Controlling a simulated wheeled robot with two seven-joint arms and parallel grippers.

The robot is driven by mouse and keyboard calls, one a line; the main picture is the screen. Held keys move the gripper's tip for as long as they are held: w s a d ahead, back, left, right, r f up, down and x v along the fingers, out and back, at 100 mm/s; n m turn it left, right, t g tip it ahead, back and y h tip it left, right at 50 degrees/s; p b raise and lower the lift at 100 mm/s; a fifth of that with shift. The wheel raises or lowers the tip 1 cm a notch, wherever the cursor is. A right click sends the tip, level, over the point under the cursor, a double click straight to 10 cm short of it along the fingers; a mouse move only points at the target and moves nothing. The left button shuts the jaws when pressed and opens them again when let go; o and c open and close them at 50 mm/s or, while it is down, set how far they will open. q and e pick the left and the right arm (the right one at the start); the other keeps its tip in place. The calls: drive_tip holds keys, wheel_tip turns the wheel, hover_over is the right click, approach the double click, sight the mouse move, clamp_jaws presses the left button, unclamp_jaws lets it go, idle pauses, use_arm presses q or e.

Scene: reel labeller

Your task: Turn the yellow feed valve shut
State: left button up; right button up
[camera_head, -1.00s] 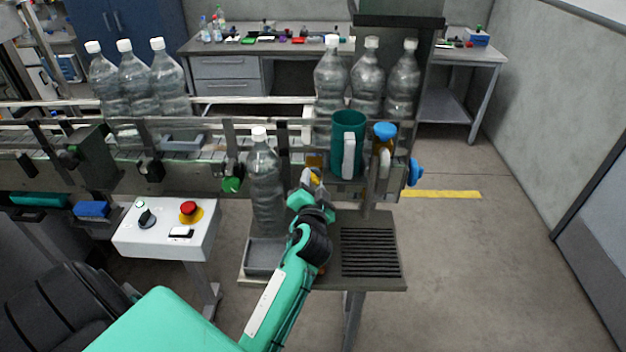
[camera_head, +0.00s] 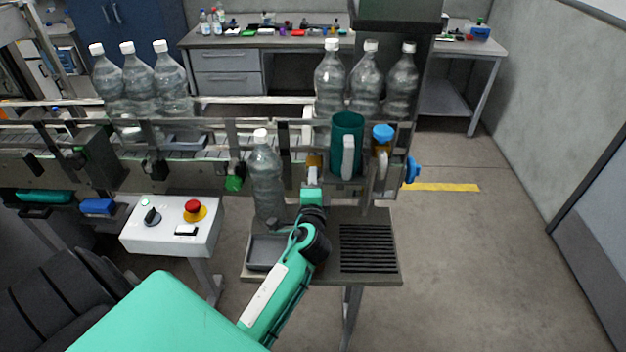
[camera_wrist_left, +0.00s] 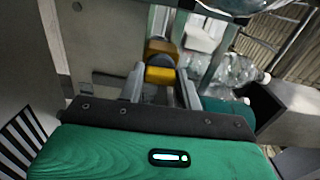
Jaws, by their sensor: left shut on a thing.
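The yellow feed valve (camera_head: 314,161) sits low on the front of the conveyor line, left of the teal jug. In the left wrist view its yellow handle (camera_wrist_left: 160,75) lies between my two grey fingers, with a darker yellow block just beyond it. My left gripper (camera_head: 312,178) reaches up to the valve from below, and in the left wrist view the gripper (camera_wrist_left: 160,92) is shut on the handle. In the head view the gripper hides part of the valve. My right gripper is not in view.
A clear bottle (camera_head: 266,180) stands close left of my gripper. A teal jug (camera_head: 346,140) and a blue-knobbed valve (camera_head: 383,132) are to the right. A control box (camera_head: 172,235) with a red button stands left. A grated stand (camera_head: 368,250) lies below.

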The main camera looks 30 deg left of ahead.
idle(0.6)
use_arm(q)
drive_tip(key=o, duration=1)
drive_tip(key=b+v, duration=0.5)
drive_tip(key=v, duration=0.8)
drive_tip(key=shift+s, duration=0.35)
drive_tip(key=shift+d, duration=0.15)
